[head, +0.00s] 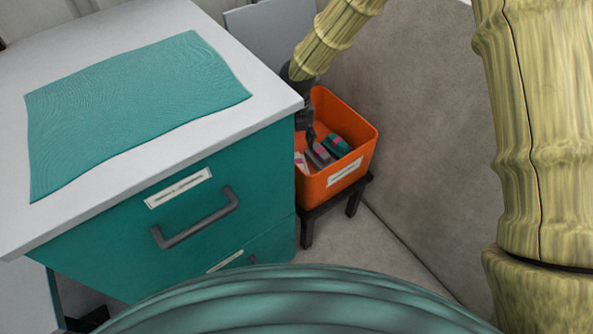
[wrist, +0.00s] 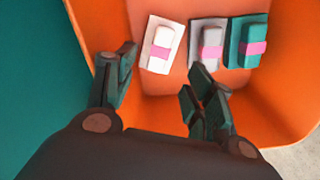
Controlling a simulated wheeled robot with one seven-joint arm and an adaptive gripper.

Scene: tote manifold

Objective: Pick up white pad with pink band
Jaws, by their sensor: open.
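The white pad with a pink band (wrist: 162,44) lies in the orange tote (wrist: 282,92), leftmost of three pads in the wrist view. In the head view only part of the white pad (head: 301,161) shows, at the tote's left side by the cabinet. My gripper (wrist: 160,82) is open and empty, its two fingers spread apart over the tote in the wrist view. The white pad lies ahead of the fingers, between their lines. In the head view my gripper (head: 308,132) reaches down into the tote and hides part of its inside.
A grey pad (wrist: 211,46) and a teal pad (wrist: 247,42), both with pink bands, lie right of the white one. The tote stands on a dark stool (head: 355,196) between a teal cabinet (head: 262,180) and a grey wall (head: 420,110).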

